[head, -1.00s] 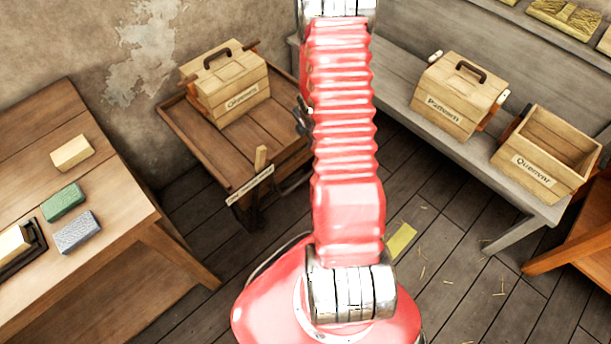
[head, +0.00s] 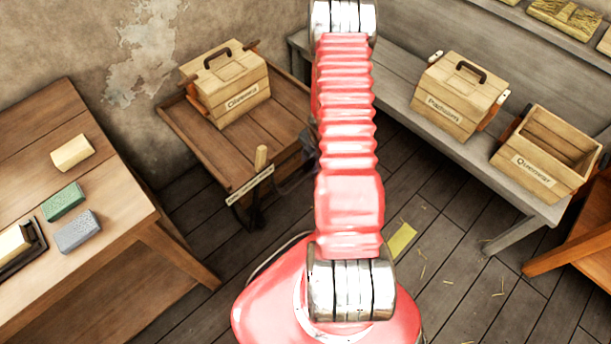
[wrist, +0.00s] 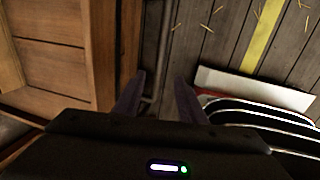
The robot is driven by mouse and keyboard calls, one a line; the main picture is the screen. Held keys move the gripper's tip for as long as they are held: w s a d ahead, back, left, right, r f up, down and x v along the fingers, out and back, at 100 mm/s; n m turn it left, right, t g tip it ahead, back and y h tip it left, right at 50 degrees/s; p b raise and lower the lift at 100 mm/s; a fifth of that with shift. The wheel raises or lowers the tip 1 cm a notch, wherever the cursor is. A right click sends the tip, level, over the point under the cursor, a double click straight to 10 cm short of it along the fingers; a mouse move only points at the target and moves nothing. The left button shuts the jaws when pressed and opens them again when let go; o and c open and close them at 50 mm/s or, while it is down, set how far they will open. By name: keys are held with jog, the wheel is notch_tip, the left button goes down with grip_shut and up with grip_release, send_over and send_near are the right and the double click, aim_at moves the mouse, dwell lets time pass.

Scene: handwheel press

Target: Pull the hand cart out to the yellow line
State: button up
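The hand cart (head: 232,150) is a low brown wooden platform at the back wall, carrying a lidded wooden crate (head: 228,88). A short wooden post (head: 261,158) and a pale label strip (head: 250,185) are at its front edge. The yellow line (head: 401,241) is on the floor to the right of my arm; it also shows in the wrist view (wrist: 263,35). My gripper (wrist: 161,78) has its two dark fingers apart. A thin grey bar (wrist: 163,45) shows between and beyond the fingertips; I cannot tell whether it touches them. In the head view my arm mostly hides the gripper.
A wooden table (head: 100,185) with several small blocks is at the left. A grey bench (head: 400,118) at the right holds a closed crate (head: 452,95) and an open crate (head: 545,150). Brown woodwork (wrist: 50,50) is left of the fingers. Plank floor between is mostly clear.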

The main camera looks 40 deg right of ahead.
aim_at(305, 177)
jog(key=shift+w+f, duration=0.4)
jog(key=shift+f, duration=1.65)
jog(key=shift+w+f, duration=0.45)
jog(key=shift+f, duration=1.65)
jog(key=shift+w+f, duration=0.4)
jog(key=shift+f, duration=1.65)
grip_shut()
jog(key=shift+a, duration=0.15)
